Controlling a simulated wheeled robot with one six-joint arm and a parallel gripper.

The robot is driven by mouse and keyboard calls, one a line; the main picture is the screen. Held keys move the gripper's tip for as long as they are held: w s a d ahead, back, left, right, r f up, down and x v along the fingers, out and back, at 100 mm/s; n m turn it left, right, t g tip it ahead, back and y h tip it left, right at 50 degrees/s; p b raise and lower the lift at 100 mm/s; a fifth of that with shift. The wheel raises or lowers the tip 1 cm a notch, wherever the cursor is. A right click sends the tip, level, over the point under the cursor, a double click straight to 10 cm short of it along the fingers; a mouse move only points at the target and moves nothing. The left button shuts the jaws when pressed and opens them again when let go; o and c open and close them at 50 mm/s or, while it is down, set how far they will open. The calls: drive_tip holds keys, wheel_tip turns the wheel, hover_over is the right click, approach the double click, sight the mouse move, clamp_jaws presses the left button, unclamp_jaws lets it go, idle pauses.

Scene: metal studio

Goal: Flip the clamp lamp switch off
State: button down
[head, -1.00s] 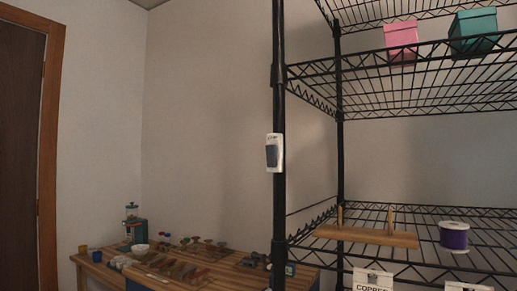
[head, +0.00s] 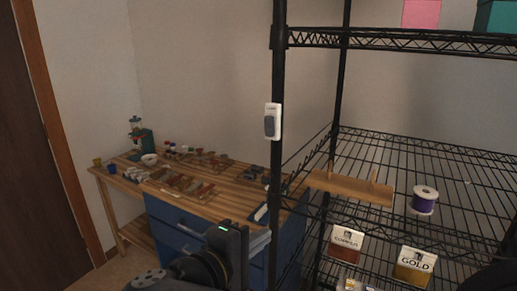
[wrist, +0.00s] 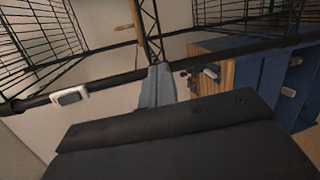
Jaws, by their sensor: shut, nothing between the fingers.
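A small white switch box with a grey rocker (head: 272,122) is fixed to the black upright post of the wire shelf. It also shows at the left of the wrist view (wrist: 69,97), where the post runs across the picture. I cannot tell from the rocker which way it is set. My gripper (wrist: 157,85) is shut and empty, its grey fingers pointing toward the post, to the right of the switch in the wrist view. In the head view, my dark arm is low in the centre, below the switch. No lamp head is clearly visible.
The black wire shelf holds a wooden peg rack (head: 350,188), a purple spool (head: 424,201) and bags labelled COPPER (head: 345,243) and GOLD (head: 413,265). A wooden workbench (head: 228,207) with blue drawers (head: 180,225) and many small items stands behind the post. The wall area left of the switch is clear.

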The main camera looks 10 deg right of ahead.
drive_tip(key=s+a+r+t+h+p, duration=0.1)
drive_tip(key=a+r+t+p, duration=0.2)
drive_tip(key=a+r, duration=0.4)
wheel_tip(320, 180, up, 8)
drive_tip(key=shift+a+t+h+p, duration=0.2)
drive_tip(key=shift+t+h+p, duration=0.15)
drive_tip(key=shift+t, duration=0.35)
drive_tip(key=p, duration=0.4)
approach(267, 123)
drive_tip(key=x, duration=0.5)
drive_tip(key=shift+r, duration=0.1)
drive_tip(key=shift+x, duration=0.9)
